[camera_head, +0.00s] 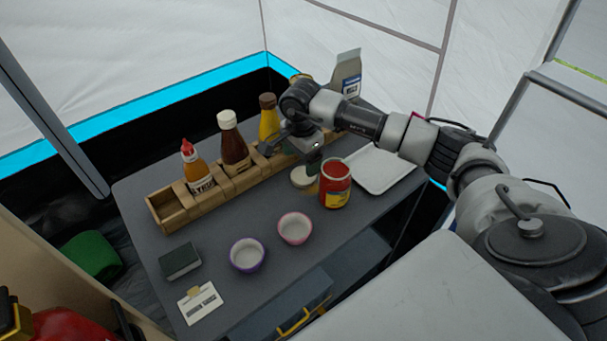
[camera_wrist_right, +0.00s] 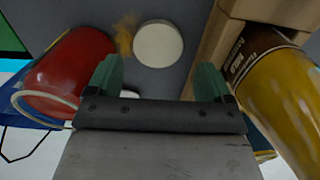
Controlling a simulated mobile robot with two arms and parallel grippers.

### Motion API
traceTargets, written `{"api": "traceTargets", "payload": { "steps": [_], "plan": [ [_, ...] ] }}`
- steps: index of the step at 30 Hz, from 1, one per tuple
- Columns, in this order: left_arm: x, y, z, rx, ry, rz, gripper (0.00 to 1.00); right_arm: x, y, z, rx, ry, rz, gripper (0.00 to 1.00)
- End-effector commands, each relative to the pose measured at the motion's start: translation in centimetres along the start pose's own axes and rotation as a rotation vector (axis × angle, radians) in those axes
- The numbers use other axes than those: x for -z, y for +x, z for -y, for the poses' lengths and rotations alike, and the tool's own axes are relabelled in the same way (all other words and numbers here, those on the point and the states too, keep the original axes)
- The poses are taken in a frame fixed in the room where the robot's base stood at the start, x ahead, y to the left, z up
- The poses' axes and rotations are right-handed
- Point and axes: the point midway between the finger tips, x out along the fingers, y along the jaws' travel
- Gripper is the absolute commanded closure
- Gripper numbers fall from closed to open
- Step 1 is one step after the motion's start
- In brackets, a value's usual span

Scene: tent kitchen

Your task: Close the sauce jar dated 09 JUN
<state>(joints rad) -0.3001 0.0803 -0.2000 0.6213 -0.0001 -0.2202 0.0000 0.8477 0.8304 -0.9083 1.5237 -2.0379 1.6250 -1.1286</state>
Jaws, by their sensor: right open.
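A red jar (camera_head: 335,190) with a yellow label stands upright on the grey table; it also shows at the left of the right wrist view (camera_wrist_right: 72,68). Its top looks uncovered, and no date is readable. A round cream lid (camera_head: 303,178) lies flat on the table just left of the jar; it shows whole in the right wrist view (camera_wrist_right: 158,43), with a yellow-brown smear next to it. My right gripper (camera_head: 304,157) is open and empty above the table, beyond the lid. Its green fingers (camera_wrist_right: 158,80) are apart, clear of jar and lid. My left gripper is not in view.
A wooden rack (camera_head: 165,212) with several sauce bottles runs along the back, close to my right gripper. A white tray (camera_head: 382,170) lies right of the jar. Two small bowls, purple (camera_head: 247,263) and pink (camera_head: 295,241), a dark box (camera_head: 180,262) and a card (camera_head: 200,303) stand nearer.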

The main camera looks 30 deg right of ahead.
Motion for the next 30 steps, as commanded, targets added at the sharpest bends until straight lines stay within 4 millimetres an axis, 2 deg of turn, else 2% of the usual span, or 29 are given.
{"api": "traceTargets", "payload": {
  "steps": [9,16,21,30],
  "plan": [
    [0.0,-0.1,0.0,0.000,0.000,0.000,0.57,0.0,0.2,0.0,-0.001,0.000,0.000,0.19],
    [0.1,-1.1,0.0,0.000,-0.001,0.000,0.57,-0.1,3.2,-0.4,-0.006,0.001,0.002,0.19],
    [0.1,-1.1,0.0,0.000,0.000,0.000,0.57,0.0,5.1,-0.3,-0.003,0.000,0.001,0.19],
    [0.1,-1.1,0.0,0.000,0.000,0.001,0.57,0.0,5.3,-0.2,-0.001,0.000,0.000,0.19]
  ]
}}
